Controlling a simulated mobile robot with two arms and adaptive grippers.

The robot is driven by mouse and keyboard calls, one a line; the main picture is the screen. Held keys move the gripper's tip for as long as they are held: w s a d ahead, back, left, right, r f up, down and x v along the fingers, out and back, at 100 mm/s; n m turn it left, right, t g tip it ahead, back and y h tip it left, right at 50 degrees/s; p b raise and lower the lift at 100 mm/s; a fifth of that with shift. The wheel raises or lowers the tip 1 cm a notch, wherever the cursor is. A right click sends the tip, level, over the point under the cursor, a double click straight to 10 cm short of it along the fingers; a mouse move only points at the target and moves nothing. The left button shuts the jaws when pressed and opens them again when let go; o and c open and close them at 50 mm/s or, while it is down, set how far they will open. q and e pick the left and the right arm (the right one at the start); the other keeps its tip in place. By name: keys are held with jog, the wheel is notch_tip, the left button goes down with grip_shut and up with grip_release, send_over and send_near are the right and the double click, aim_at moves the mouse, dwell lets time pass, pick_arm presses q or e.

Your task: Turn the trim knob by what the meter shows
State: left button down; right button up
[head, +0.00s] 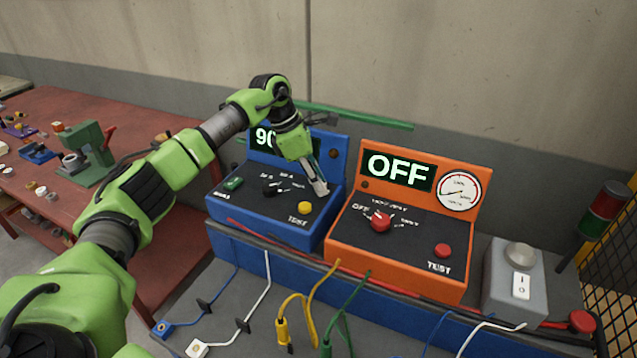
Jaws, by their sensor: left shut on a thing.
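The blue tester (268,226) stands on the bench, with a black selector knob (270,188), a yellow TEST button (305,208) and a lit display (264,138). The display starts with "90"; my left arm covers the rest of it. My left gripper (320,188) points down at the right part of the blue panel. A round dial meter (459,191) is on the orange tester (395,262), whose display (398,170) reads "OFF". My right gripper is not in view.
The orange tester has a red selector knob (380,221) and a red TEST button (442,250). A grey switch box (513,282) stands at right. Yellow (283,328) and green leads hang in front. A red table (60,215) with a green press (88,150) is at left.

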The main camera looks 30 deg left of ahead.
pick_arm(q)
jog(key=shift+r, duration=0.1)
dwell(0.3)
jog(key=c, duration=1.8)
grip_release()
jog(key=v, duration=1.2)
jog(key=shift+w, duration=0.1)
